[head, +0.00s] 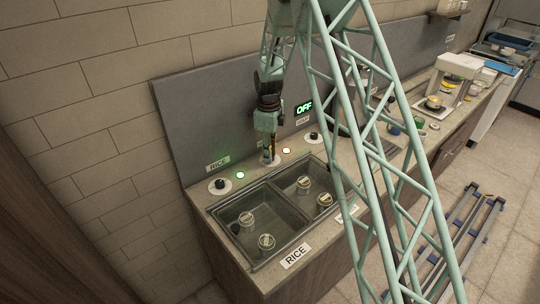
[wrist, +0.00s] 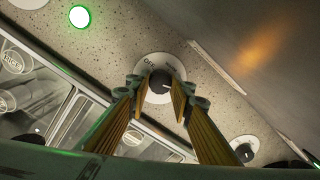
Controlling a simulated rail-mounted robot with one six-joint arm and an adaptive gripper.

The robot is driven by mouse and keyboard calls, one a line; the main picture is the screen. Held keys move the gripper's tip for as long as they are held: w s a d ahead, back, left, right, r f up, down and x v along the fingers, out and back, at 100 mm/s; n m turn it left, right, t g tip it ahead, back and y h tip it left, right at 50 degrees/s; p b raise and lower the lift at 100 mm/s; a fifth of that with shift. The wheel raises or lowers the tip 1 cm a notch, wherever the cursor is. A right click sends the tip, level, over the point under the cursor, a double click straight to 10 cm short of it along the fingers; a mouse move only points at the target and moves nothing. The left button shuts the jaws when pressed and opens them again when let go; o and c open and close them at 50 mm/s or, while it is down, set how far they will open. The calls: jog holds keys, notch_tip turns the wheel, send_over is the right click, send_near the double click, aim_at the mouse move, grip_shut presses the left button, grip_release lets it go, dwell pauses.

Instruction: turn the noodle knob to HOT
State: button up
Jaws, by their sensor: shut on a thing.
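My gripper (head: 269,155) points down at the middle of three control knobs on the counter behind the wells. In the wrist view its two yellow-and-green fingers (wrist: 160,100) close around the black middle knob (wrist: 158,90), one on each side. The knob sits on a round white dial (wrist: 140,68) with small lettering at its upper left. In the head view the gripper mostly covers this knob, and its own name label does not show clearly. I cannot tell surely which mark the knob points to. A green OFF display (head: 304,108) is on the back panel.
The rice knob (head: 220,184) is left, another knob (head: 313,136) right. A green light (head: 240,175) and an orange light (head: 286,150) glow between the knobs. Two sunken wells (head: 234,209) with lidded containers lie in front. My lattice arm hides part of the right counter.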

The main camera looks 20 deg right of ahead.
dwell(0.3)
jog(key=o, duration=0.8)
jog(key=shift+o, duration=0.2)
jog(key=shift+r, duration=0.15)
notch_tip(320, 180, up, 12)
jog(key=shift+s+a, duration=0.2)
jog(key=shift+s, duration=0.1)
dwell(0.6)
